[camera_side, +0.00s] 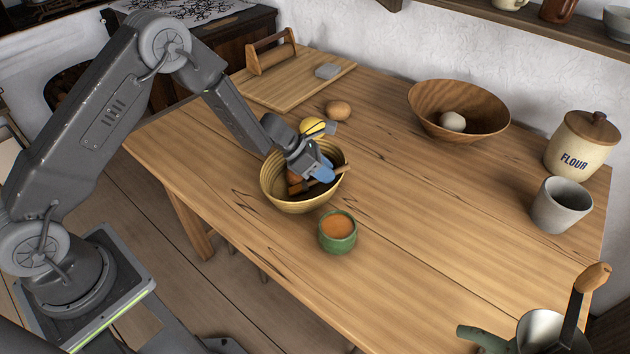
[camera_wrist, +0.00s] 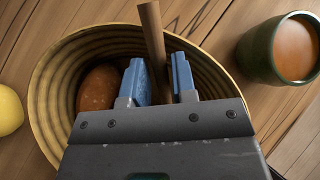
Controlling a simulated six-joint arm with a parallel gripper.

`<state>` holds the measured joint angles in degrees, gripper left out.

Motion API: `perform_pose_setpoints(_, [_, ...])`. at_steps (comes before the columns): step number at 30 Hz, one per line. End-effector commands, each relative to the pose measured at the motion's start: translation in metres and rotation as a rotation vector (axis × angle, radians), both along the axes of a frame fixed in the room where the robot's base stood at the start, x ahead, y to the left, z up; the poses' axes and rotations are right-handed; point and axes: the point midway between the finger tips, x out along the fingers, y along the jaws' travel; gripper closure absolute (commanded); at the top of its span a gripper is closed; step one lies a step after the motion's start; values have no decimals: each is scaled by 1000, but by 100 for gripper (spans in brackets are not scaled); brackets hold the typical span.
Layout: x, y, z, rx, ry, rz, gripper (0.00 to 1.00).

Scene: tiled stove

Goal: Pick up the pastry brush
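The pastry brush's wooden handle (camera_side: 335,174) lies across the rim of a ribbed yellow-brown bowl (camera_side: 291,208). In the wrist view the handle (camera_wrist: 151,32) runs up from between my fingers and out over the bowl's rim (camera_wrist: 50,72). The brush head is hidden. My gripper (camera_side: 321,172) is down at the bowl, its blue fingertips (camera_wrist: 158,80) on either side of the handle. The fingers stand apart, with a narrow gap seeming to show on the handle's right. A reddish-brown round thing (camera_wrist: 97,88) is in the bowl, left of the fingers.
A green cup of orange contents (camera_side: 338,232) stands close in front of the bowl. A yellow round thing (camera_side: 311,125) and a brown egg-like thing (camera_side: 338,110) are behind it. A cutting board (camera_side: 275,92) lies farther back. The table's middle right is clear.

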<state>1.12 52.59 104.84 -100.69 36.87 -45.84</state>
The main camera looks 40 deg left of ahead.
Motion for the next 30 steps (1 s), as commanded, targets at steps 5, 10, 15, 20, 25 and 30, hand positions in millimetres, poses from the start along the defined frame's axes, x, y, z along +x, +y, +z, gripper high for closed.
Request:
perform_pose_setpoints(5, [0,0,0,0,0,0,92])
perform_pose_setpoints(10, [0,0,0,0,0,0,100])
perform_pose_setpoints(15, [0,0,0,0,0,0,100])
perform_pose_setpoints(20, [0,0,3,0,-1,-1,100])
perform_pose_setpoints(25, [0,0,18,0,-3,0,100])
perform_pose_setpoints(30, [-1,6,47,1,-3,3,100])
